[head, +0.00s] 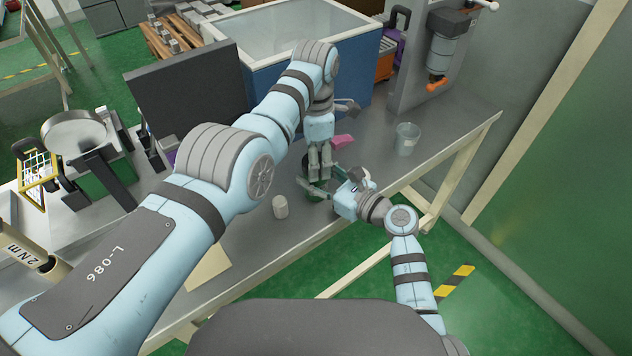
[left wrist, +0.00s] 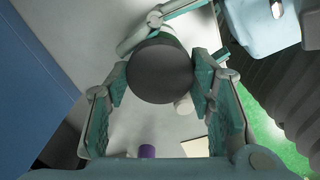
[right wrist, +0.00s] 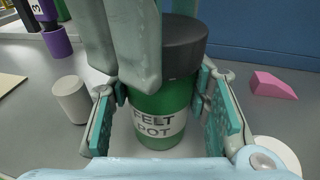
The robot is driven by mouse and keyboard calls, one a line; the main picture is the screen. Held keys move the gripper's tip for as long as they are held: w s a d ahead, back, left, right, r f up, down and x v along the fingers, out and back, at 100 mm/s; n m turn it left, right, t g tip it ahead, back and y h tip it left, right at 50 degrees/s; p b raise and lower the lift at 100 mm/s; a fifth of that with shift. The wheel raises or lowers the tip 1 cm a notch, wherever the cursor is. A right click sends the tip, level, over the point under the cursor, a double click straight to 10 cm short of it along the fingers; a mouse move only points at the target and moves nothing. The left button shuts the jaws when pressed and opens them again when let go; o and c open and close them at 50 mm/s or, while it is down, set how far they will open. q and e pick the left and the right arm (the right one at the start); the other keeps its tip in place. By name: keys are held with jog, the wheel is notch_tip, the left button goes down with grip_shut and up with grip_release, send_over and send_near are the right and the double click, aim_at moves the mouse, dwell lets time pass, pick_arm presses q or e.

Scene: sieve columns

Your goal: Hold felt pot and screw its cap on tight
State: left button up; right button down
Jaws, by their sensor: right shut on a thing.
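The felt pot (right wrist: 158,105) is a green jar with a white label reading "FELT POT", upright on the grey table. Its dark grey cap (right wrist: 184,47) sits on top; how far it is screwed down cannot be told. The cap also shows from above in the left wrist view (left wrist: 160,71). My right gripper (head: 324,188) is shut on the pot's body, one finger on each side. My left gripper (head: 320,178) points down at the cap, its fingers apart with the cap between them in its own view. The right wrist view shows its fingers overlapping the cap's left part.
A white cylinder (head: 280,207) stands left of the pot. A pink block (head: 343,141) lies behind it, and a clear beaker (head: 407,139) stands to the right. A large blue bin (head: 290,80) stands behind. The table's front edge is close to my right arm.

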pick_arm(q)
jog(key=shift+c, duration=0.8)
pick_arm(e)
jog(key=shift+f, duration=0.1)
pick_arm(q)
jog(key=m, duration=0.5)
jog(key=shift+m, duration=0.3)
jog(key=m, duration=1.3)
jog(key=shift+m, duration=0.3)
jog(key=m, duration=0.4)
jog(key=shift+m, duration=0.3)
jog(key=m, duration=1.3)
jog(key=shift+f+m, duration=0.1)
jog(key=shift+m, duration=0.2)
jog(key=m, duration=0.5)
jog(key=shift+s, duration=0.1)
jog(key=o, duration=1.3)
